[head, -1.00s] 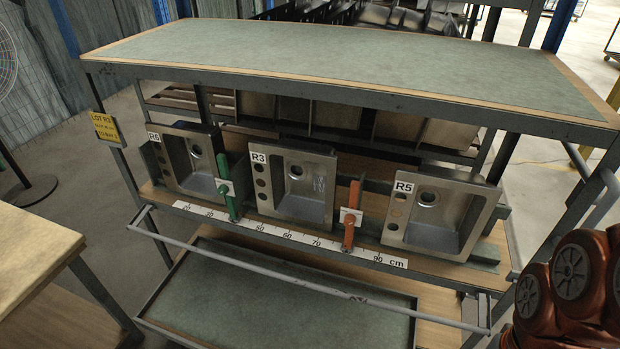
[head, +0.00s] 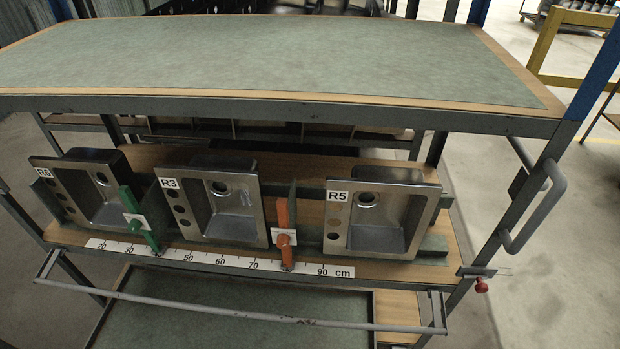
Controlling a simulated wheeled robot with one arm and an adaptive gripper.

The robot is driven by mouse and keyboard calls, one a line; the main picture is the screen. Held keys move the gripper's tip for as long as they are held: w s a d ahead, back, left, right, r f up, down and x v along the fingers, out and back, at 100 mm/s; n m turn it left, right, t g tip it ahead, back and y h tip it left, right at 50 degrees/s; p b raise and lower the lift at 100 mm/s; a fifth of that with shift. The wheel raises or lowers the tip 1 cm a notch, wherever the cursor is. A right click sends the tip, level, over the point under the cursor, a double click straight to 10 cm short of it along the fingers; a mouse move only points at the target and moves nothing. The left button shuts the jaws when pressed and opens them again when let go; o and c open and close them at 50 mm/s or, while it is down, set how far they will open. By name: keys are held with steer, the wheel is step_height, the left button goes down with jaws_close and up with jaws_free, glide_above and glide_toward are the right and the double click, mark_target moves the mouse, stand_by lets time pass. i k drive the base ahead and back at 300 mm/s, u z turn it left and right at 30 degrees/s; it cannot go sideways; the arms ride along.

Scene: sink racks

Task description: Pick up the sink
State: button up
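Three steel sinks stand tilted back in a row on the rack's middle shelf. The left sink (head: 97,196) is labelled R6, the middle sink (head: 252,236) R3 and the right sink (head: 334,243) R5. Each has a basin with a drain and a column of round holes at its left side. A green clamp-like piece (head: 138,225) stands between R6 and R3, and an orange one (head: 284,240) between R3 and R5. The task does not say which sink. My gripper is not in view.
The rack's green-topped upper shelf (head: 260,60) overhangs the sinks. A scale strip in cm (head: 205,258) and a horizontal grey bar (head: 230,313) run in front. A grey handle (head: 545,205) and a red knob (head: 481,286) are at the right end.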

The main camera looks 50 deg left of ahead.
mark_target(236, 216)
steer(key=z, duration=0.65)
steer(key=k, duration=2.05)
steer(key=u, duration=2.45)
steer(key=i, duration=0.2)
steer(key=u, duration=0.15)
